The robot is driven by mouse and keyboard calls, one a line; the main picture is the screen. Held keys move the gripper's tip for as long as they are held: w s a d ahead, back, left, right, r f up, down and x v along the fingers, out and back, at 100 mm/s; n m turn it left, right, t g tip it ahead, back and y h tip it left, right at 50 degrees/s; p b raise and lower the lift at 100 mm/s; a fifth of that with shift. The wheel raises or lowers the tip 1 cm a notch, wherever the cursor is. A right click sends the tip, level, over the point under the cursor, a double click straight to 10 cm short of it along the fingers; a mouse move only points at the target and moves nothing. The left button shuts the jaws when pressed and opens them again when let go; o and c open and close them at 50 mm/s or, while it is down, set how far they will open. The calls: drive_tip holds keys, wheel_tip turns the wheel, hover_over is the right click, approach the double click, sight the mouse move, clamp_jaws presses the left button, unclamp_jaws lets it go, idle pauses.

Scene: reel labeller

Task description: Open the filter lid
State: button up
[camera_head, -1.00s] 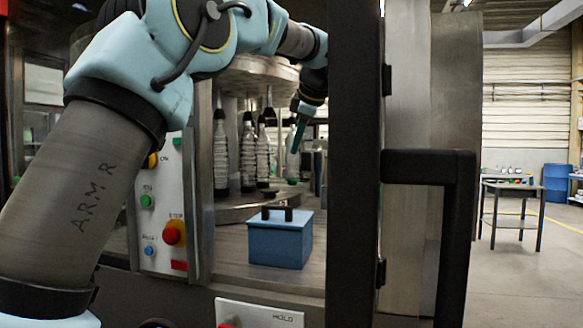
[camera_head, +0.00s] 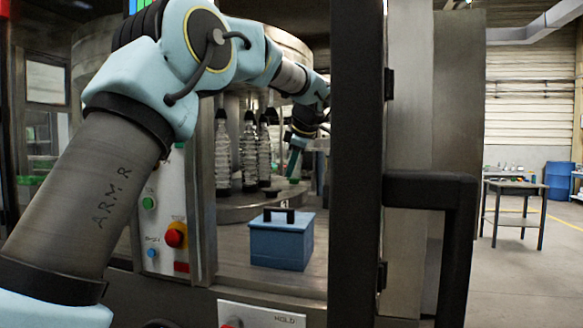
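A blue box (camera_head: 281,244) with a flat lid and a black bar handle (camera_head: 279,214) stands on the metal floor of the machine. Its lid looks shut; I take this for the filter. My gripper (camera_head: 292,165) hangs inside the machine, above and behind the box in the picture, its teal fingers pointing down and apart from the handle. The fingers show small and side-on, partly beside the dark door frame, so their opening is unclear.
Clear bottles (camera_head: 222,155) stand on a round metal carousel (camera_head: 246,206) behind the box. A dark door frame (camera_head: 355,170) with a black handle (camera_head: 440,188) is on the right. A control panel (camera_head: 163,215) is left of the opening.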

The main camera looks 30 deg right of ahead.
clamp_jaws()
idle(0.3)
drive_tip(key=shift+c, duration=0.5)
unclamp_jaws()
drive_tip(key=o, duration=0.4)
drive_tip(key=shift+r, duration=0.1)
drive_tip(key=b+v, duration=0.1)
drive_tip(key=v, duration=0.9)
drive_tip(key=shift+s+a+r+b, duration=0.1)
drive_tip(key=shift+s+r+b, duration=0.15)
drive_tip(key=shift+b, duration=0.1)
